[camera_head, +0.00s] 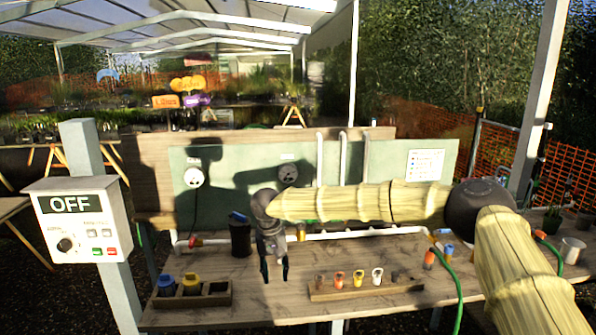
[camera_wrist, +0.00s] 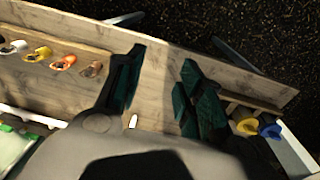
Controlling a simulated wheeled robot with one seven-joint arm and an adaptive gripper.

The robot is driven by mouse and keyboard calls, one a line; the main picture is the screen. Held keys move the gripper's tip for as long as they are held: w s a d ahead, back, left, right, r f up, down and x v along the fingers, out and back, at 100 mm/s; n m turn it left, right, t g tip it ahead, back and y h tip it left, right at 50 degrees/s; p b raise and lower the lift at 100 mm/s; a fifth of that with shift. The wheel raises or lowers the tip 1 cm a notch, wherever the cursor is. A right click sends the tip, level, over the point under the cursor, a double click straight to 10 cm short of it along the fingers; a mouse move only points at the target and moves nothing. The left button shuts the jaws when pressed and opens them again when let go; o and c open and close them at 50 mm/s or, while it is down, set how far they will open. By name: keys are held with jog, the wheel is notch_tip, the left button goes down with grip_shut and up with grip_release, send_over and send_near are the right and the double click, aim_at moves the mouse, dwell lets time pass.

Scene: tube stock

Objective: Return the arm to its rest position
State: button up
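My arm, pale and banded with dark joints, reaches in from the right over the wooden bench (camera_head: 240,308). My gripper (camera_head: 274,277) hangs downward above the bench, between the tray of caps and the rack of rings. In the wrist view my gripper (camera_wrist: 162,60) has its two dark green fingers apart, with only bench wood between the tips. It holds nothing. The exact height of the fingertips above the bench is hard to tell.
A tray (camera_head: 212,300) with blue and yellow caps is left of my gripper; a rack (camera_head: 330,294) with several coloured rings is right. A dark cup (camera_head: 240,238) and white pipe (camera_head: 345,235) stand behind. A control box (camera_head: 80,222) reading OFF is far left.

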notch_tip(320, 180, down, 10)
jog(key=d+t+h, duration=0.1)
jog(key=d+h, duration=0.1)
jog(key=s+d+f+t+b, duration=0.2)
jog(key=s+d+f, duration=0.2)
jog(key=s+f, duration=0.5)
jog(key=s+d+f+t+b, duration=0.15)
jog(key=s+d+f, duration=0.4)
jog(key=f, duration=0.85)
jog(key=s+d+f+y+b, duration=0.1)
jog(key=s+d+f, duration=0.3)
jog(key=s, duration=0.4)
jog(key=s+d+f+y, duration=0.1)
jog(key=s+d+f, duration=0.2)
jog(key=s, duration=0.5)
jog(key=s+d+g, duration=0.1)
jog(key=s+d, duration=0.2)
jog(key=s, duration=0.4)
jog(key=s+d+m+g+b, duration=0.1)
jog(key=s+d+g, duration=0.1)
jog(key=s+d, duration=0.2)
jog(key=s+d+g, duration=0.2)
jog(key=s+d, duration=0.1)
jog(key=s, duration=0.7)
jog(key=shift+s+d+m+y+b, duration=0.15)
jog(key=shift+d+m+y+b, duration=0.15)
jog(key=shift+d+y+b, duration=0.1)
